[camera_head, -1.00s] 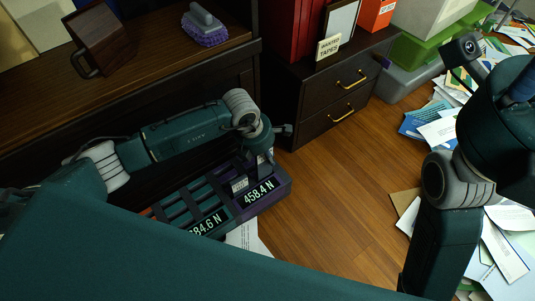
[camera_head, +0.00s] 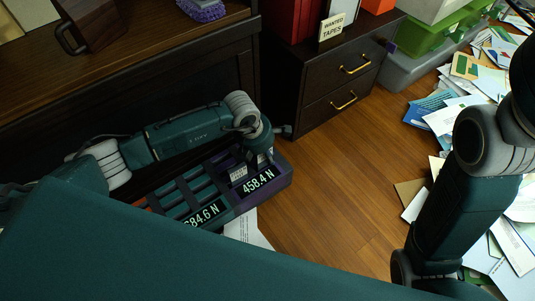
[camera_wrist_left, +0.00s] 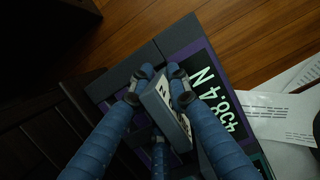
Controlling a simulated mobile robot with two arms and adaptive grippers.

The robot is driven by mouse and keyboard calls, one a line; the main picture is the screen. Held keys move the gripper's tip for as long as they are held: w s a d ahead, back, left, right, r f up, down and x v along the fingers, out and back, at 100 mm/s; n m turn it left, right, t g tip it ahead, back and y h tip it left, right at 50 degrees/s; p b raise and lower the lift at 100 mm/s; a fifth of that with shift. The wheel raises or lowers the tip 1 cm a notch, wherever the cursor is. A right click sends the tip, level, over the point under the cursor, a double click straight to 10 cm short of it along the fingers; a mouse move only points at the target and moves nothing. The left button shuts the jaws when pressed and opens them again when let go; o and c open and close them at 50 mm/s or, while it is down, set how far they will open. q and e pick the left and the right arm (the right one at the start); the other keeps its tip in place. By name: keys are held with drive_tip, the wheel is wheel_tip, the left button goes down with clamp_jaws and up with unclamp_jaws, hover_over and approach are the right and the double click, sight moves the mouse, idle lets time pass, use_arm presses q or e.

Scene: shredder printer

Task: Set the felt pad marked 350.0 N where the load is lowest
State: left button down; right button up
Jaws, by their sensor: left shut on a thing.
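My left gripper (camera_head: 250,164) is shut on a small block-like pad (camera_head: 238,173) with a pale printed label. The left wrist view shows the pad (camera_wrist_left: 166,112) tilted between the fingertips (camera_wrist_left: 160,88), its marking too small to read. It is over the purple section of a dark tray (camera_head: 284,182), beside the 458.4 N label (camera_head: 258,181). I cannot tell whether the pad touches the tray floor. A teal section has a label ending in 84.6 N (camera_head: 204,213), its start partly hidden. An orange section (camera_head: 142,203) shows at the left, mostly hidden by my arm. My right gripper is out of view.
A dark drawer cabinet (camera_head: 345,85) with brass handles stands behind the tray. A dark wooden desk (camera_head: 170,50) is at the upper left. Papers (camera_head: 243,228) lie by the tray and across the right floor. Bare wooden floor (camera_head: 335,185) lies between.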

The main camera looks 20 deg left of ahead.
use_arm(q)
drive_tip(key=c, duration=1.6)
unclamp_jaws()
drive_tip(key=shift+o, duration=0.2)
